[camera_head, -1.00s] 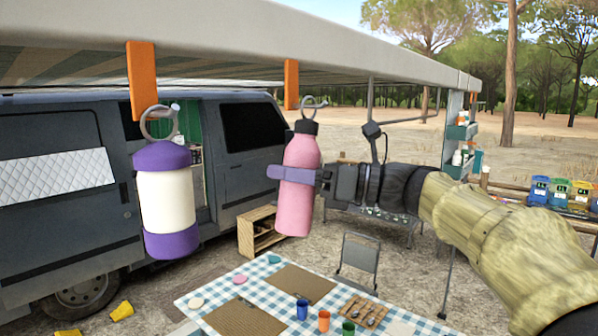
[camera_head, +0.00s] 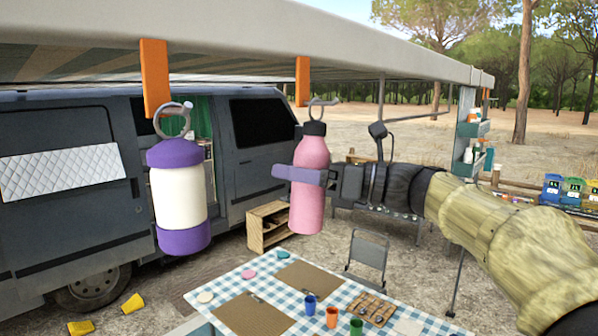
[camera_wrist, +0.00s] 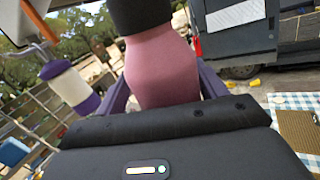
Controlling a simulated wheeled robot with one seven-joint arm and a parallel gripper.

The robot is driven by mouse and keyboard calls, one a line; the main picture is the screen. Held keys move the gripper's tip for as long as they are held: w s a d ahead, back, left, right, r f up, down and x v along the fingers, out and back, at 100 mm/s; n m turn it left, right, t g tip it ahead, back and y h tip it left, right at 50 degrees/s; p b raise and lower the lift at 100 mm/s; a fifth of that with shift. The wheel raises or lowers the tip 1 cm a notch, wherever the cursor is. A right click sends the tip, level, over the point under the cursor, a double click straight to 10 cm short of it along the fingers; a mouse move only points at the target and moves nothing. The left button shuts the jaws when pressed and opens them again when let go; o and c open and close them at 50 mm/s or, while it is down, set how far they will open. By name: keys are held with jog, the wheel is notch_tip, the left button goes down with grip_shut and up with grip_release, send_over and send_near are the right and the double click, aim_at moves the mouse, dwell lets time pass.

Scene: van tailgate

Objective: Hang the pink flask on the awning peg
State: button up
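The pink flask (camera_head: 310,212) is near the middle of the head view, upright with a slight tilt, with a dark cap and a grey ring (camera_head: 311,112) on top. The ring is at the awning peg (camera_head: 335,101), just below its orange strap (camera_head: 302,76); I cannot tell whether it is around the peg. My gripper (camera_head: 300,175) reaches in from the right, its purple fingers shut on the flask's upper body. In the wrist view the pink flask (camera_wrist: 162,65) fills the space between the fingers; its ring is out of view.
A purple and white flask (camera_head: 180,200) hangs by its ring from another orange strap (camera_head: 155,78) to the left. The awning edge (camera_head: 400,58) runs overhead. A table with a checked cloth (camera_head: 235,283) and a folding chair (camera_head: 367,255) stand below. The van (camera_head: 70,215) is behind.

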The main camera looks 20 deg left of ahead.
jog(key=shift+o, duration=0.3)
jog(key=shift+d+f+b, duration=0.15)
jog(key=shift+d+b, duration=0.15)
jog(key=shift+d, duration=0.1)
jog(key=w+d+f+b, duration=0.1)
jog(key=d+b, duration=0.5)
jog(key=d, duration=1)
jog(key=shift+d+f, duration=0.15)
jog(key=shift+d, duration=0.1)
jog(key=shift+w+f, duration=0.1)
jog(key=shift+w, duration=0.05)
